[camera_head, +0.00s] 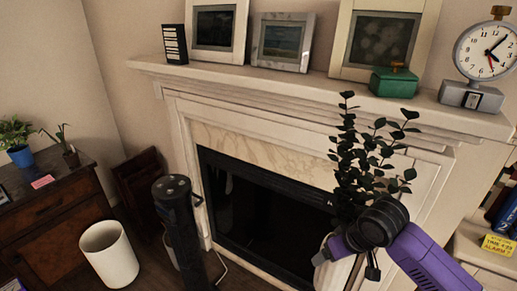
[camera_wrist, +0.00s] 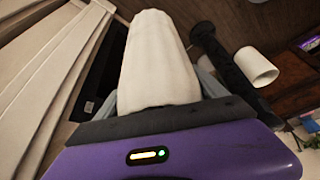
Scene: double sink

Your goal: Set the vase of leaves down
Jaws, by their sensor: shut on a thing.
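The white vase (camera_wrist: 160,55) fills the middle of the wrist view, with grey fingers of my gripper (camera_wrist: 162,92) at both its sides. My gripper is shut on the vase. In the head view, the dark green leaves (camera_head: 372,155) rise above my wrist in front of the fireplace. Only a pale part of the vase (camera_head: 341,270) shows there below the leaves, as my purple and black arm hides much of it. The vase is held in the air before the fireplace. The leaves are not seen in the wrist view.
The mantel (camera_head: 330,92) holds picture frames (camera_head: 283,42), a green box (camera_head: 394,81) and a clock (camera_head: 484,55). A black tower device (camera_head: 178,225) and a white bin (camera_head: 109,252) stand on the floor at left. A wooden cabinet (camera_head: 50,205) with plants is at far left; a shelf (camera_head: 487,257) is at right.

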